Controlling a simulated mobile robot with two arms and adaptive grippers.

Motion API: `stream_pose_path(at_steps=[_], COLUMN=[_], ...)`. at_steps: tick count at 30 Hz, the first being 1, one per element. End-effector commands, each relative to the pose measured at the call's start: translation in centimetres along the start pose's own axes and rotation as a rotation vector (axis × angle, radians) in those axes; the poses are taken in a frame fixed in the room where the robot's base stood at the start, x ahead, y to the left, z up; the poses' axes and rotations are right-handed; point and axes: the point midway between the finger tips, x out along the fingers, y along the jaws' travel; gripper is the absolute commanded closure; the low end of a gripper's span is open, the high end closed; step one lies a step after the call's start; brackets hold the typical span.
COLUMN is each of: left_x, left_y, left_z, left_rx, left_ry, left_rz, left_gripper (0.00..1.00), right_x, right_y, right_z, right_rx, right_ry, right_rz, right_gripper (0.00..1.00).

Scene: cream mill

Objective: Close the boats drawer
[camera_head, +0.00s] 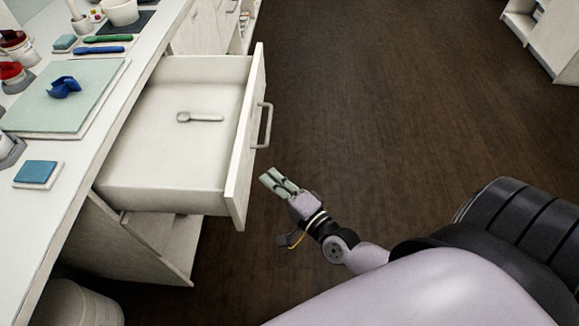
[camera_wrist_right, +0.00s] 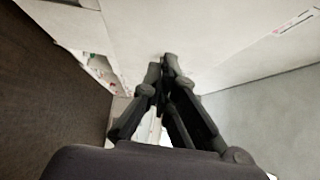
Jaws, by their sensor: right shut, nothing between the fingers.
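The white drawer (camera_head: 170,165) is pulled well out of the cabinet under the counter. A small grey spoon-like item (camera_head: 199,117) lies inside it. The drawer's front panel (camera_head: 245,160) carries a grey bar handle (camera_head: 264,125). My right gripper (camera_head: 272,178) is shut and empty, just to the right of the front panel and below the handle in the head view. In the right wrist view its fingertips (camera_wrist_right: 167,62) are together in front of a pale flat surface. I cannot tell whether they touch it. My left gripper is not in view.
The counter (camera_head: 50,210) runs along the left with a pale green mat (camera_head: 70,95), a blue folded item (camera_head: 63,87) and a blue sponge-like block (camera_head: 37,172). A white bin (camera_head: 75,303) stands below. The dark floor (camera_head: 400,80) to the right is clear.

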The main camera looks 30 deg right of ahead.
Motion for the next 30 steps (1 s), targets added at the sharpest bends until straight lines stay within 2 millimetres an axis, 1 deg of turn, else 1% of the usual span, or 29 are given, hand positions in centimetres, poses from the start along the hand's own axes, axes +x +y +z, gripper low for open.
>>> stream_pose_path(at_steps=[1, 3, 7, 23, 26, 30], left_x=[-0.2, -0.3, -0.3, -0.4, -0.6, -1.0], left_y=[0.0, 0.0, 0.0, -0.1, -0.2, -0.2], left_z=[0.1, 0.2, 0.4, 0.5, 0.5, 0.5], left_rx=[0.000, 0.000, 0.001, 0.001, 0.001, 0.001], left_ry=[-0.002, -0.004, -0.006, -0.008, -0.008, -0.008], left_rz=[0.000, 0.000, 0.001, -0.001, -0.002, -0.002], left_gripper=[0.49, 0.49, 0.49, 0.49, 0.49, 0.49], right_x=[0.5, 1.1, 1.7, 2.1, 2.7, 4.3], right_y=[-0.1, -0.1, 0.0, 0.0, -0.1, -0.2], right_z=[0.7, 1.2, 1.9, 2.3, 2.9, 4.5], right_rx=[0.005, 0.003, 0.001, 0.001, 0.003, 0.004], right_ry=[0.000, 0.001, -0.001, -0.001, 0.000, 0.000], right_rz=[0.000, 0.000, 0.002, 0.001, 0.000, 0.000], right_gripper=[1.00, 1.00, 1.00, 1.00, 1.00, 1.00])
